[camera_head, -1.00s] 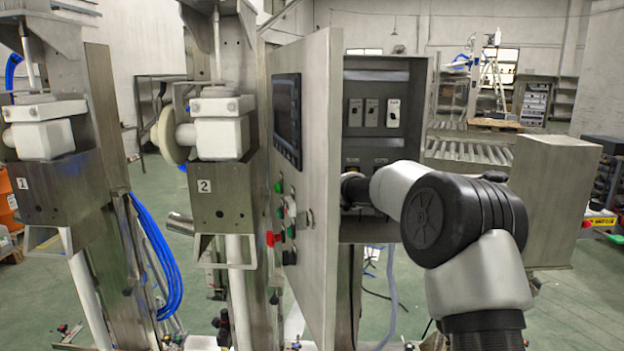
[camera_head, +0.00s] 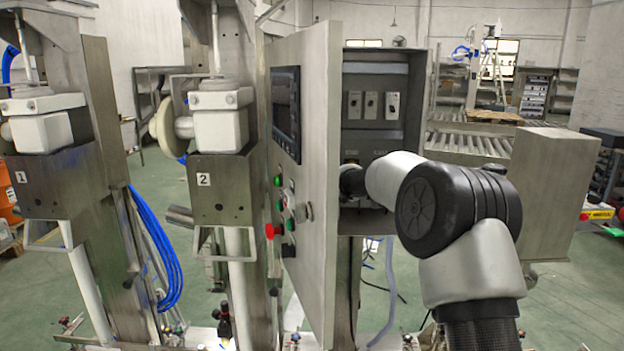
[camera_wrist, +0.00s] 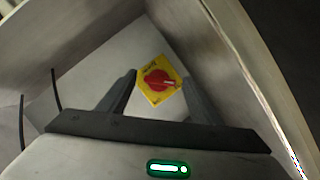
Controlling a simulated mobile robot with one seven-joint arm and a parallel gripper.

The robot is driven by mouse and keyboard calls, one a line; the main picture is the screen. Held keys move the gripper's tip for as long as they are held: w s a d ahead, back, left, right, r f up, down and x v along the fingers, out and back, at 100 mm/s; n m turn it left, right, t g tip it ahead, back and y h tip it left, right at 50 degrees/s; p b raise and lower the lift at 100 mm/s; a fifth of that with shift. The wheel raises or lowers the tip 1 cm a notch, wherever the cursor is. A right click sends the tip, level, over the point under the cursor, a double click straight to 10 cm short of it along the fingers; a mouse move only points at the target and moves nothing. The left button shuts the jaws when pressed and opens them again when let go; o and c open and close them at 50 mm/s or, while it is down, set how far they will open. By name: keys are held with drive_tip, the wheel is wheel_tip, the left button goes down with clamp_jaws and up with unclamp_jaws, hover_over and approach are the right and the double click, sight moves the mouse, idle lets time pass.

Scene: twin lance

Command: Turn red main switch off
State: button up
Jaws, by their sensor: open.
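The red main switch (camera_wrist: 157,81) is a red rotary knob on a square yellow plate (camera_wrist: 155,97), mounted on a pale metal surface in the wrist view. A small white mark shows on the knob's right side. My gripper (camera_wrist: 159,79) is open, with one finger to the left of the switch and one to the right in the picture. The knob appears beyond the fingertips, and I see no contact. In the head view the switch and my gripper are hidden, as my arm reaches into the open cabinet (camera_head: 380,139) behind its door.
The open cabinet door (camera_head: 318,180) stands left of my arm and carries a screen (camera_head: 286,112) and a red button (camera_head: 273,231). Metal walls close in around my gripper in the wrist view. A metal box (camera_head: 550,185) is right of my arm.

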drive_tip(key=b+v, duration=0.2)
drive_tip(key=v, duration=1.5)
drive_tip(key=shift+s, duration=0.2)
drive_tip(key=shift+d, duration=0.1)
